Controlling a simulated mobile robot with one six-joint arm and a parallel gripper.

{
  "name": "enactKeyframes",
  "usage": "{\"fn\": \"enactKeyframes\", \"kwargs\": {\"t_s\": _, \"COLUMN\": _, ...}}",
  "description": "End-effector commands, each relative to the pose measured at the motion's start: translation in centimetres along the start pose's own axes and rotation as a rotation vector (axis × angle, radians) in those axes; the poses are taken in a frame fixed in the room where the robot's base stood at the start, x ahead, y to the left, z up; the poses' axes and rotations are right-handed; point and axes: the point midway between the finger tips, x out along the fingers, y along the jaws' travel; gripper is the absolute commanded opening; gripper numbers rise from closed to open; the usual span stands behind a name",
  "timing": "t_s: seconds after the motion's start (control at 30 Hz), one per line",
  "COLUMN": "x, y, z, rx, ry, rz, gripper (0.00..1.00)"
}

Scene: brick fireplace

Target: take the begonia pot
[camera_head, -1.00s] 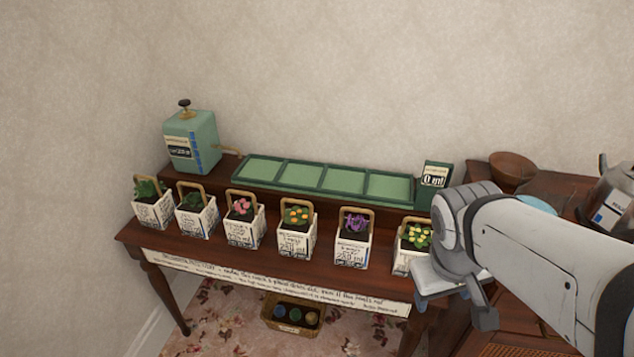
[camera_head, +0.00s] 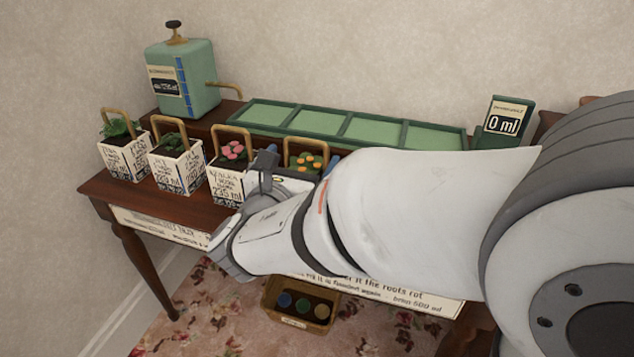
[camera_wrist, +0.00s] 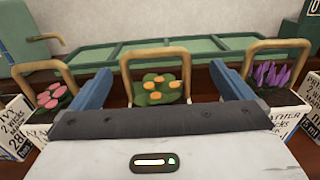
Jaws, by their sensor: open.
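Several white labelled pots with wooden hoop handles stand in a row; I cannot tell by label which is the begonia. A pot with orange flowers (camera_head: 306,162) stands partly hidden behind my gripper (camera_head: 292,168). In the wrist view, the orange flowers (camera_wrist: 160,90) and their handle show between the two blue fingers of my gripper (camera_wrist: 159,76), which are open and empty. A pink-flowered pot (camera_head: 228,175) stands to the left, and also shows in the wrist view (camera_wrist: 52,96). A purple-flowered pot (camera_wrist: 272,77) is at the right there; my arm hides it in the head view.
Two leafy pots (camera_head: 124,150) (camera_head: 175,163) stand at the left end. A green dispenser with a spout (camera_head: 185,80), a long green tray (camera_head: 462,138) and a 0 ml display (camera_head: 505,122) stand behind. A box with coloured jars (camera_head: 300,318) is on the floor.

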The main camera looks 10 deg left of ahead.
Motion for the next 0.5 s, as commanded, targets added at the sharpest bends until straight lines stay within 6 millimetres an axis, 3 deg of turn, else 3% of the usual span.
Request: {"fn": "enactKeyframes", "kwargs": {"t_s": 0.5, "x": 6.2, "y": 1.1, "z": -0.9, "rx": 0.0, "ry": -0.002, "rz": 0.013, "gripper": 1.0}}
